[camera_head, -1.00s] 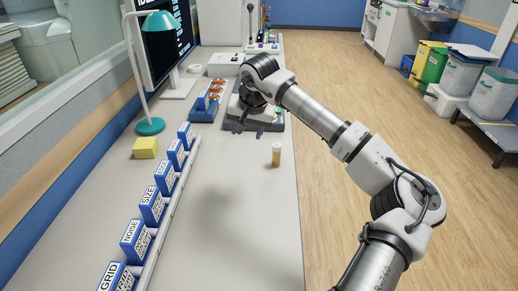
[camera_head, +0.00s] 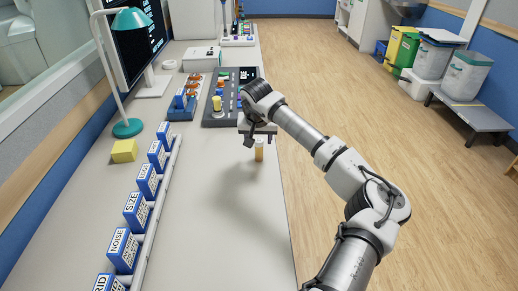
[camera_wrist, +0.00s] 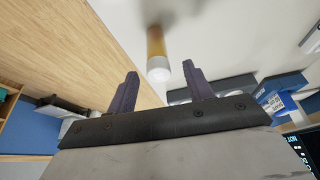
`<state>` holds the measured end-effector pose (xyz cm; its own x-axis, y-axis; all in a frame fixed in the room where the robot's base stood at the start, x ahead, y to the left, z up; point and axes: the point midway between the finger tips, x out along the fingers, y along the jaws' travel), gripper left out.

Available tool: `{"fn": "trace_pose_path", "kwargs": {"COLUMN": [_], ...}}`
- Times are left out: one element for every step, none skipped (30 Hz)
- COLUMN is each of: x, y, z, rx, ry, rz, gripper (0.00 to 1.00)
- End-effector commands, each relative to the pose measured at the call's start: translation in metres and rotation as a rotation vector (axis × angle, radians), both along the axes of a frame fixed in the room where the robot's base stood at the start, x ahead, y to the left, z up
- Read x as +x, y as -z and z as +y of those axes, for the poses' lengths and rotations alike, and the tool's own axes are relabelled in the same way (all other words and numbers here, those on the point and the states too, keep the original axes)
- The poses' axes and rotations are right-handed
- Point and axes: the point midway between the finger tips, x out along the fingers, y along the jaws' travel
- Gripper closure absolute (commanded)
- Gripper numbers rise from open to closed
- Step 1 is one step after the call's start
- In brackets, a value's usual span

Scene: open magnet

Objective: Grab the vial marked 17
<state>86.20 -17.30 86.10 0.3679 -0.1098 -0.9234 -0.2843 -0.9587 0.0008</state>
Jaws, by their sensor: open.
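A small amber vial (camera_head: 259,154) with a pale end stands on the bench near its right edge. No number on it is readable. In the wrist view the amber vial (camera_wrist: 156,42) shows its white end (camera_wrist: 158,74) towards me, between and beyond the finger tips. My gripper (camera_head: 260,138) is at the vial's top in the head view; its finger tips are partly hidden by my wrist. In the wrist view my gripper (camera_wrist: 160,72) is open, with its two dark fingers apart and nothing clearly held.
A dark rack (camera_head: 221,117) with coloured pieces lies behind my gripper, with a blue holder (camera_head: 182,108) left of it. A row of blue boxes (camera_head: 135,208) runs along the left, near a yellow block (camera_head: 124,151) and a teal lamp (camera_head: 128,128). The bench's front middle is clear.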

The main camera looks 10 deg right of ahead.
Motion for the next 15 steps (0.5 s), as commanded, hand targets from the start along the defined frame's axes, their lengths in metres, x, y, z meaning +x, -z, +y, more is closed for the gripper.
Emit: {"fn": "trace_pose_path", "kwargs": {"x": [0.002,0.004,0.006,0.008,0.009,0.011,0.012,0.013,0.014,0.014,0.014,0.014,0.014,0.014,0.014], "y": [0.005,0.009,0.014,0.018,0.022,0.027,0.030,0.032,0.034,0.035,0.035,0.036,0.036,0.035,0.035], "z": [-0.001,-0.002,-0.003,-0.003,-0.004,-0.004,-0.005,-0.005,-0.005,-0.005,-0.006,-0.006,-0.006,-0.006,-0.006], "rx": [0.006,0.004,0.005,0.004,0.004,0.005,0.003,0.001,0.001,0.001,0.001,0.001,0.001,0.001,0.001], "ry": [0.000,0.000,0.001,0.000,0.000,-0.001,-0.001,-0.001,-0.001,-0.001,-0.001,-0.001,-0.001,-0.001,-0.001], "rz": [0.004,0.004,0.005,0.004,0.003,0.003,0.002,0.002,0.002,0.002,0.002,0.001,0.001,0.001,0.001], "gripper": [0.49,0.49,0.49,0.49,0.49,0.49,0.49,0.49,0.49,0.49,0.49,0.49,0.49,0.49,0.49]}}
